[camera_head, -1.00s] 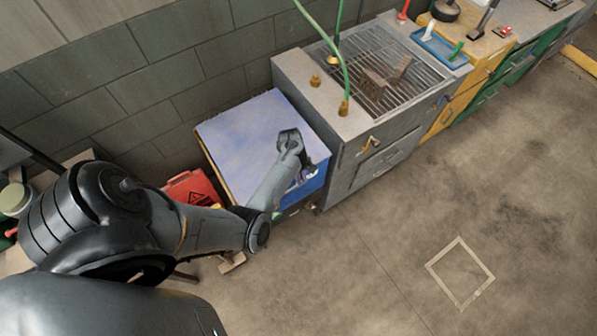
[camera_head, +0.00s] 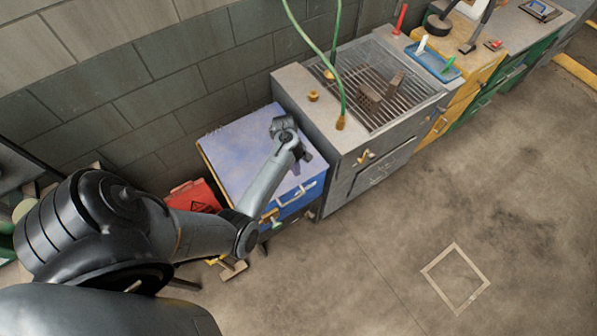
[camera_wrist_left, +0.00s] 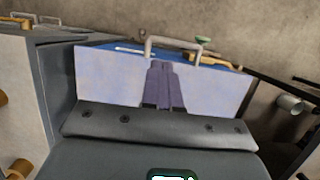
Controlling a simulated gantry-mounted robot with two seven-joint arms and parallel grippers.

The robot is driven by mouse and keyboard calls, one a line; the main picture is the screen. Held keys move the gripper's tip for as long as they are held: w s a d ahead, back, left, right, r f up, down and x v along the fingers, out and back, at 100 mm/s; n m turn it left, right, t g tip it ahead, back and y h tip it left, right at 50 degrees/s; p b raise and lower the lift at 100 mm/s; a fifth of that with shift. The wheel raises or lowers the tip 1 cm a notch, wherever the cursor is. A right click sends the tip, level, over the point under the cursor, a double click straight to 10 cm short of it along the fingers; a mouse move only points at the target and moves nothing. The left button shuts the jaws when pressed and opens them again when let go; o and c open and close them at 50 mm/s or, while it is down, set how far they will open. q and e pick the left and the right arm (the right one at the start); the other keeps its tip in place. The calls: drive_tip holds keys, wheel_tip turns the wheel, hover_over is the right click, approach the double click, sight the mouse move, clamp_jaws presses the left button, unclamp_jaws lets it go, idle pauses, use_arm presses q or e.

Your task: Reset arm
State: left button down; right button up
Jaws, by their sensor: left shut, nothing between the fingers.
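My left arm comes in from the left in the head view and reaches over a cabinet with a pale blue-white top (camera_head: 235,150) and a blue front. My left gripper (camera_head: 305,154) is over the top near its front edge, partly hidden by my wrist. In the left wrist view its dark fingers (camera_wrist_left: 161,82) are together, with nothing between them. The cabinet's top (camera_wrist_left: 110,75) and grey front handle (camera_wrist_left: 185,42) lie beyond the fingers. My right gripper is not in view.
A grey bench with a metal grate (camera_head: 350,68) stands right of the cabinet, carrying brown brick pieces (camera_head: 370,98) and a green hose (camera_head: 335,75). A red case (camera_head: 195,196) is left of the cabinet. The floor in front, with a taped square (camera_head: 455,278), is clear.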

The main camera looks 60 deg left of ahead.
use_arm(q)
drive_tip(key=s+d+r+m+g+y+p, duration=0.1)
drive_tip(key=s+m+g+y+p, duration=0.3)
drive_tip(key=s, duration=1.2)
drive_tip(key=w+d+r+m+t+p, duration=0.1)
drive_tip(key=d+r+m+t+p, duration=0.2)
drive_tip(key=d+r+m+t, duration=0.4)
drive_tip(key=d+r+m, duration=0.8)
drive_tip(key=d+r, duration=0.5)
drive_tip(key=r, duration=0.1)
drive_tip(key=shift+w+d+r+m+h+p, duration=0.25)
drive_tip(key=shift+w+r+m+h+p, duration=0.05)
drive_tip(key=shift+r+h+p, duration=0.1)
